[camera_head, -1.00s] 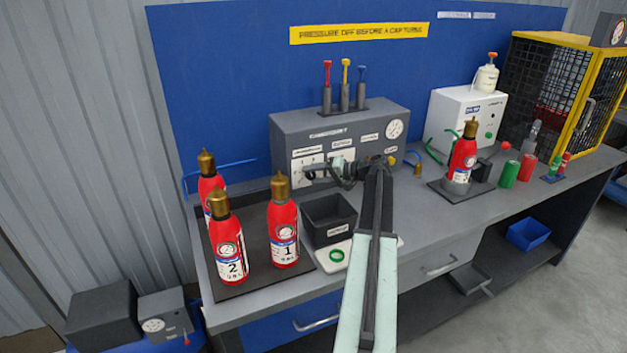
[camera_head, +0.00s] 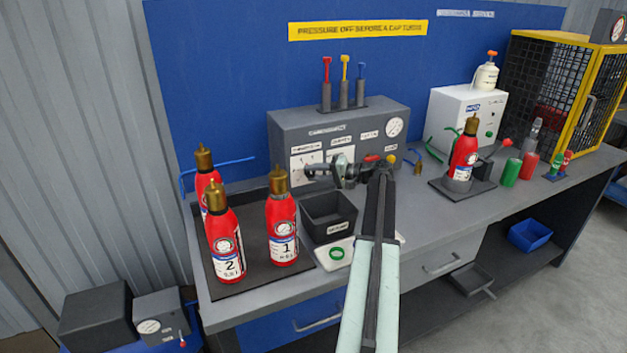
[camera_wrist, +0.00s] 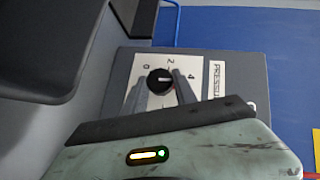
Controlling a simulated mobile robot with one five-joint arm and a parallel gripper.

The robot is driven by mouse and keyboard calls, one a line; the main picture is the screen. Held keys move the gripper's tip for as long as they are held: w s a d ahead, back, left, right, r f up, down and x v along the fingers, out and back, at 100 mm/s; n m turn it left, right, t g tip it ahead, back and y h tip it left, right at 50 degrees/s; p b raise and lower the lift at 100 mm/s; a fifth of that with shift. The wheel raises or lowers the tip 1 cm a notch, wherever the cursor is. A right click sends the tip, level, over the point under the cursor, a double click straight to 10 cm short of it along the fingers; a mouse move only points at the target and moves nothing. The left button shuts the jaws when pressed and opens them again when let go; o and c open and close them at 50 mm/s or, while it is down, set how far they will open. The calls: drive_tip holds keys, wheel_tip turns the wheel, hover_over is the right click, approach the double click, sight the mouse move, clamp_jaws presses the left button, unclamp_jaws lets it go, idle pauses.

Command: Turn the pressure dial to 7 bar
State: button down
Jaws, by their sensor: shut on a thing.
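The pressure dial is a black knob (camera_wrist: 160,81) on a white scale plate (camera_wrist: 136,68), on the front of a grey console (camera_head: 285,135). My gripper (camera_wrist: 161,88) is shut on the knob, one finger on each side. The knob has a small pale mark, but I cannot read its exact setting. My fingers and wrist hide the rest of the scale. In the head view my gripper (camera_head: 311,171) reaches the console's left plate (camera_head: 299,161).
Red extinguishers (camera_head: 283,230) stand on a dark tray at the left. A black bin (camera_head: 328,213) sits below my gripper. The console also has a round gauge (camera_head: 395,127) and three coloured levers on top (camera_head: 345,85). A white machine (camera_head: 466,115) stands to the right.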

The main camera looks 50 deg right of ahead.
drive_tip(key=m+t+b, duration=0.1)
drive_tip(key=b, duration=0.1)
drive_tip(key=f+m+t+y+b, duration=0.1)
drive_tip(key=b, duration=0.2)
drive_tip(key=shift+r+m+t+y+b, duration=0.15)
drive_tip(key=shift+m+t+y+b, duration=0.15)
drive_tip(key=shift+m+t+b, duration=0.55)
drive_tip(key=shift+r, duration=0.1)
drive_tip(key=c, duration=1)
unclamp_jaws()
drive_tip(key=b+v, duration=0.1)
drive_tip(key=v, duration=0.6)
drive_tip(key=shift+s+d, duration=0.15)
drive_tip(key=shift+s, duration=0.15)
